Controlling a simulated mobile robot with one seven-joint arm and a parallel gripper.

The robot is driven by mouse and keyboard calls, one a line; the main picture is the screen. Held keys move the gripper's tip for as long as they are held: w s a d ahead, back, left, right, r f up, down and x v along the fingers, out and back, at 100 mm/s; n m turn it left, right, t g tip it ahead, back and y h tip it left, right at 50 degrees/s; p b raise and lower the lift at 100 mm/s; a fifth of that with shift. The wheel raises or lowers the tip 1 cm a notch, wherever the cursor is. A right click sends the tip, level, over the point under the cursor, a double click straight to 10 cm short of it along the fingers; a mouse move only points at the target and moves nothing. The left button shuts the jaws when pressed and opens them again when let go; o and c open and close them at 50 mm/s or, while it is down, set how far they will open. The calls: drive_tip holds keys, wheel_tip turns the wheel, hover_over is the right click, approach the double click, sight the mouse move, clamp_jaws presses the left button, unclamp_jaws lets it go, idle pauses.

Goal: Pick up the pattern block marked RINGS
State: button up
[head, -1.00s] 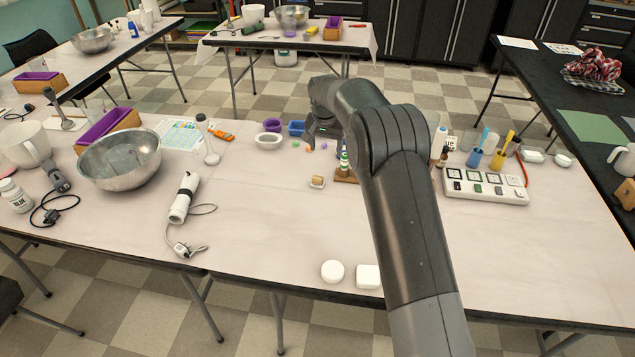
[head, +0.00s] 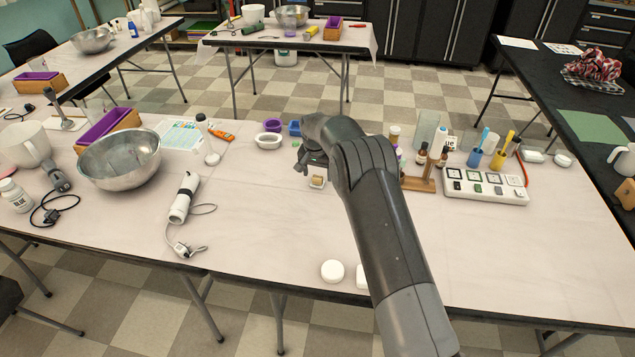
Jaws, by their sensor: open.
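A white tray (head: 486,199) stands at the right of the middle table. Several small square patterned pieces sit along its back, among them one at the left end (head: 453,173) and one at the right end (head: 514,181). Small dark and green blocks (head: 477,188) sit in front of them. The markings are too small to read, so I cannot tell which is marked RINGS. My gripper (head: 303,166) is open above the table's middle, well to the left of the tray. A tan block on a small white dish (head: 317,182) is just below and right of it.
A wooden rack (head: 420,184) with small bottles stands between my arm and the tray. Blue (head: 474,157) and yellow (head: 498,160) cups stand behind the tray. A steel bowl (head: 120,160) and a white stick blender (head: 183,197) are at left. The front right of the table is clear.

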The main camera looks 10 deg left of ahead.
sight(318, 181)
wheel_tip(318, 181, down, 3)
drive_tip(key=shift+w+r, duration=0.1)
drive_tip(key=shift+w, duration=0.05)
drive_tip(key=c, duration=1.1)
